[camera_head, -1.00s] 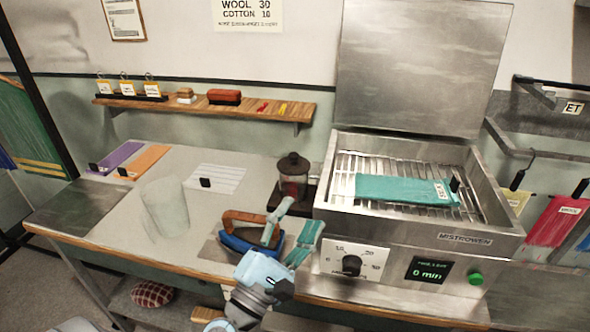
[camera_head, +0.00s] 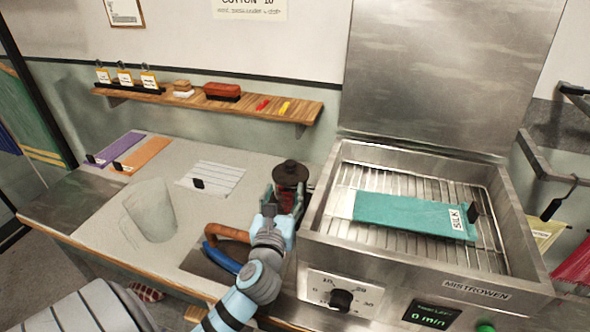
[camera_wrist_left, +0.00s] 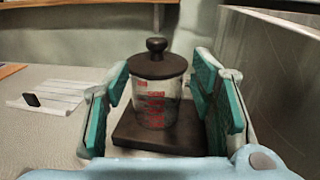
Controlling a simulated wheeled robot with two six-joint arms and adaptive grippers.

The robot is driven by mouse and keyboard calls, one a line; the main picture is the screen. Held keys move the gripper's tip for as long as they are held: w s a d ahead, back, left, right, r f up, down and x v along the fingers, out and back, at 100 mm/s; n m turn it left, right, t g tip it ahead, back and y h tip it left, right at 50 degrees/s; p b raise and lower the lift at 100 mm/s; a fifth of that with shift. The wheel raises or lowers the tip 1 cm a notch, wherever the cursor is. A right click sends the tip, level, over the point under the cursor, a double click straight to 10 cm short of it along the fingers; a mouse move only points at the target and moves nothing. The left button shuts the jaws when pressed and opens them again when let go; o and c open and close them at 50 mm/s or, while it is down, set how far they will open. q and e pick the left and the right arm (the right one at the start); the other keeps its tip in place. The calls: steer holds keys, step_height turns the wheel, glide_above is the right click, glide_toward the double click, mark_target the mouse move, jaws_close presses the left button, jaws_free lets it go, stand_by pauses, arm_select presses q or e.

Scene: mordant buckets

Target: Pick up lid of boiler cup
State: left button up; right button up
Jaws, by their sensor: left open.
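The boiler cup is a clear glass cup (camera_wrist_left: 152,112) with red markings, standing on a dark square base (camera_wrist_left: 150,137). Its dark round lid (camera_wrist_left: 157,66) with a knob sits on top; the lid also shows in the head view (camera_head: 290,172). My left gripper (camera_head: 284,198) is at the cup. In the left wrist view its teal-padded fingers (camera_wrist_left: 160,100) stand open, one on each side of the cup, with a gap on both sides. In the head view the gripper hides the lower cup. My right gripper is not in view.
The steel steamer box (camera_head: 325,235) with a teal cloth (camera_head: 415,215) stands close on the right. A blue iron with a brown handle (camera_head: 222,258) is at the front left. A grey translucent jug (camera_head: 152,212) stands further left. A wooden shelf (camera_head: 215,105) hangs behind.

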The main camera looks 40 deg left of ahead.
mark_target(289, 168)
arm_select(q)
steer(key=x, duration=0.3)
steer(key=shift+w+a+r, duration=0.1)
steer(key=shift+a+r, duration=0.05)
steer(key=shift+a, duration=0.2)
steer(key=x, duration=0.6)
steer(key=shift+w+a+f, duration=0.1)
steer(key=shift+w+f, duration=0.15)
steer(key=shift+f, duration=0.05)
steer(key=shift+s, duration=0.1)
steer(key=shift+c, duration=0.2)
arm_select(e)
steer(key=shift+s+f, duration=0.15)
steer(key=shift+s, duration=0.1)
arm_select(q)
jaws_close()
steer(key=shift+r, duration=0.15)
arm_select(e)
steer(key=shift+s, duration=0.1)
